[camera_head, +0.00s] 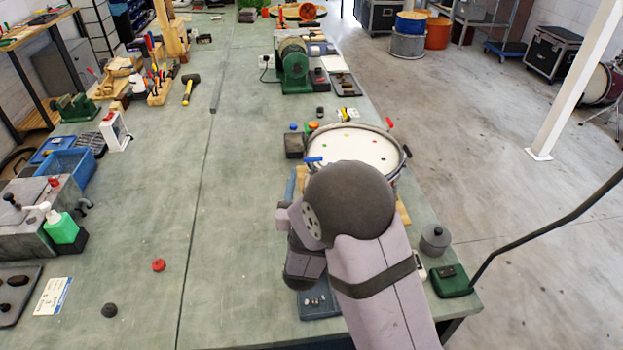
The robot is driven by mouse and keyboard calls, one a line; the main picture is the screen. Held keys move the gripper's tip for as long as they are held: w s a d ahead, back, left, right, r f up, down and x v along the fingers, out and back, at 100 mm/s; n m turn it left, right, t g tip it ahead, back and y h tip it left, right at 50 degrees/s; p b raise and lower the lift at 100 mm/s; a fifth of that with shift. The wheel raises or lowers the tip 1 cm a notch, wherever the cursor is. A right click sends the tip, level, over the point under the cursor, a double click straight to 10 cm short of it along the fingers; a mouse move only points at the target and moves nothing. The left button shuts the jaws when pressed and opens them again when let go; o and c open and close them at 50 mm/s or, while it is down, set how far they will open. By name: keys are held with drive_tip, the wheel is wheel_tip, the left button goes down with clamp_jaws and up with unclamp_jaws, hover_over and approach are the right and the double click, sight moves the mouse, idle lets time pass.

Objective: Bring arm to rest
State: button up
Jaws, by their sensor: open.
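My arm (378,278) reaches in from the bottom edge, right of the middle, over the near right part of the green bench (240,200). Its large dark round joint (350,203) covers the near part of a drum (345,146) with a white head. A short dark part of my arm (303,262) hangs on the left of the joint. My gripper and its fingertips do not show; the arm hides whatever lies beneath and behind it. I cannot tell whether the arm touches the drum.
Close to the arm are a blue-grey tray (321,308) with small metal parts, a grey lidded pot (435,239) and a green box (451,281). A red knob (158,265) and a black knob (109,310) lie at left. The bench's middle strip is mostly clear.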

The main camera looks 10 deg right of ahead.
idle(0.3)
drive_tip(key=s+f+g+y, duration=0.1)
drive_tip(key=s+f+g, duration=0.2)
drive_tip(key=s, duration=0.3)
drive_tip(key=s+d+f+n+g+y, duration=0.1)
drive_tip(key=s+f+g+y, duration=0.1)
drive_tip(key=s+f+g, duration=0.2)
drive_tip(key=s+d+f+n+g+y, duration=0.1)
drive_tip(key=s+f+g, duration=0.3)
drive_tip(key=s, duration=0.5)
drive_tip(key=shift+s+d+g+y, duration=0.1)
drive_tip(key=shift+s+g+y, duration=0.05)
drive_tip(key=shift+g, duration=0.45)
drive_tip(key=shift+s+d+g+y, duration=0.1)
drive_tip(key=shift+s+g+y, duration=0.05)
drive_tip(key=shift+g, duration=0.45)
drive_tip(key=s+d+g, duration=0.3)
drive_tip(key=s+g, duration=0.1)
drive_tip(key=s, duration=0.7)
drive_tip(key=shift+s+d+r+h, duration=0.2)
drive_tip(key=shift+d+r+h, duration=0.05)
drive_tip(key=shift+h, duration=0.15)
